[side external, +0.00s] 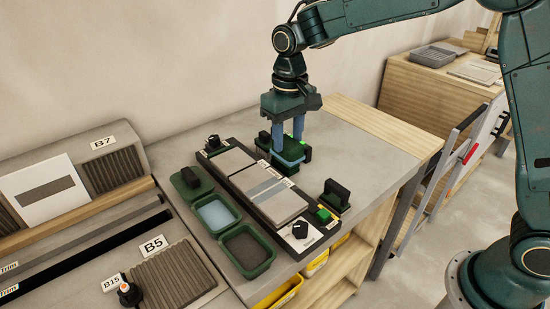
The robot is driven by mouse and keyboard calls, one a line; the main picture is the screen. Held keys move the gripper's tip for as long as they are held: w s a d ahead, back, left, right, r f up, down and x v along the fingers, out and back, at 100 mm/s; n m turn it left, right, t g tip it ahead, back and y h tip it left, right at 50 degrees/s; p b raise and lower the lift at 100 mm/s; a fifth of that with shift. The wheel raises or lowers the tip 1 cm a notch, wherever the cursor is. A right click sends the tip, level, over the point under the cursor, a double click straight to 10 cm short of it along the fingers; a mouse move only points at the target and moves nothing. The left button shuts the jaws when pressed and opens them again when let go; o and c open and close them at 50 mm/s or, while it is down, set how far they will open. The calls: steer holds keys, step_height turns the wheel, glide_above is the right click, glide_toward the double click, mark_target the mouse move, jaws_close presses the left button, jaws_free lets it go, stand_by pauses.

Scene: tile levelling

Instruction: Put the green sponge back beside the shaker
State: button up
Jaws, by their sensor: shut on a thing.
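My gripper (289,147) points straight down at the far right end of the long black tile-levelling unit (222,152). Its blue fingers are shut on a dark green block (290,160), which I take to be the green sponge. The fingers hide part of it, and I cannot tell whether it touches the surface below. I cannot tell for certain which thing is the shaker. The black unit carries grey tiles (282,203) and a white plate with a black knob (300,231) at its near end.
Left of the unit stand a green tray with a black block (190,181), a tray of pale liquid (214,213) and a dark-filled tray (247,250). A black-handled green block (335,194) stands to the right. The grey worktop (365,150) is clear further right.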

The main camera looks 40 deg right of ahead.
steer(key=s+d+f, duration=0.1)
steer(key=d+f, duration=0.1)
steer(key=d, duration=0.4)
steer(key=shift+s+f, duration=0.3)
steer(key=shift+f, duration=0.05)
steer(key=shift+f, duration=0.15)
steer(key=shift+f, duration=2.8)
steer(key=shift+f, duration=1.55)
steer(key=o, duration=1.3)
steer(key=shift+a, duration=0.1)
steer(key=shift+r, duration=0.1)
